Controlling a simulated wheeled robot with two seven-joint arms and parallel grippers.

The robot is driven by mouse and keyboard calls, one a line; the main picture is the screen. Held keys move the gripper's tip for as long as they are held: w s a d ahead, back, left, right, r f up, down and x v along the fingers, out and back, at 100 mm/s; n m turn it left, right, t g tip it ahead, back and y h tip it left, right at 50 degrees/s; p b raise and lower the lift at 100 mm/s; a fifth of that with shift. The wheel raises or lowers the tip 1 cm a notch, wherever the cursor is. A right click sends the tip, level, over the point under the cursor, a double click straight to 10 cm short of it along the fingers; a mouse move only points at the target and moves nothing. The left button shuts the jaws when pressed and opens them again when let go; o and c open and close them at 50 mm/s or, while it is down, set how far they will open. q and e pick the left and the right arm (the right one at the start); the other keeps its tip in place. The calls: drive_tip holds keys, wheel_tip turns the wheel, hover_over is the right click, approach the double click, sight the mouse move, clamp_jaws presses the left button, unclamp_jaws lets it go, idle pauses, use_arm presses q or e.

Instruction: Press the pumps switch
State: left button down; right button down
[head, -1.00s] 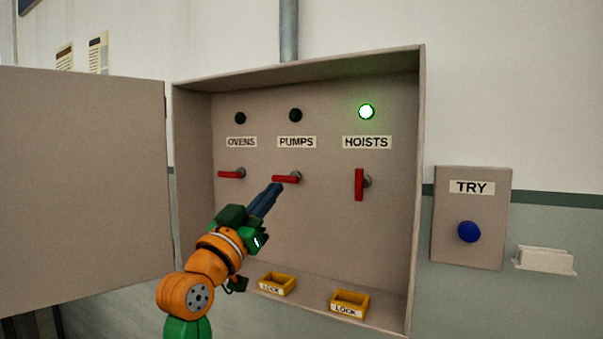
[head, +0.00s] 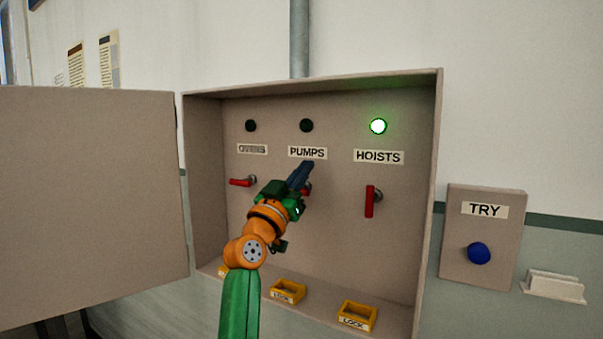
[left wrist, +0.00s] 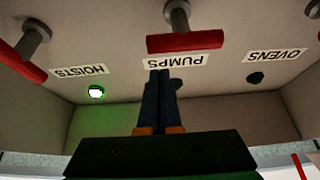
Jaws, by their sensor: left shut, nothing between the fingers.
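The pumps switch (head: 308,189) has a red handle, mostly hidden behind my left gripper in the head view. In the left wrist view its red handle (left wrist: 185,42) lies level beside the PUMPS label (left wrist: 176,62). My left gripper (head: 308,165) is shut and empty. Its fingertips are just below the PUMPS label (head: 307,153) in the head view. In the left wrist view the shut fingers (left wrist: 160,73) overlap the label's edge, with the handle beyond. Contact cannot be told. The pumps lamp (head: 306,125) is dark. My right gripper is not in view.
The ovens switch (head: 242,182) is level with a dark lamp (head: 251,126). The hoists switch (head: 369,201) is upright under a lit green lamp (head: 378,126). The open cabinet door (head: 90,200) stands left. Yellow lock holders (head: 358,315) sit on the cabinet floor. A blue TRY button (head: 479,253) is right.

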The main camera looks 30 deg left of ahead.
use_arm(q)
drive_tip(key=f, duration=0.4)
drive_tip(key=shift+s, duration=0.35)
drive_tip(key=shift+f+m+h+b, duration=0.1)
drive_tip(key=shift+m+h+b, duration=0.3)
drive_tip(key=shift+m+b, duration=0.15)
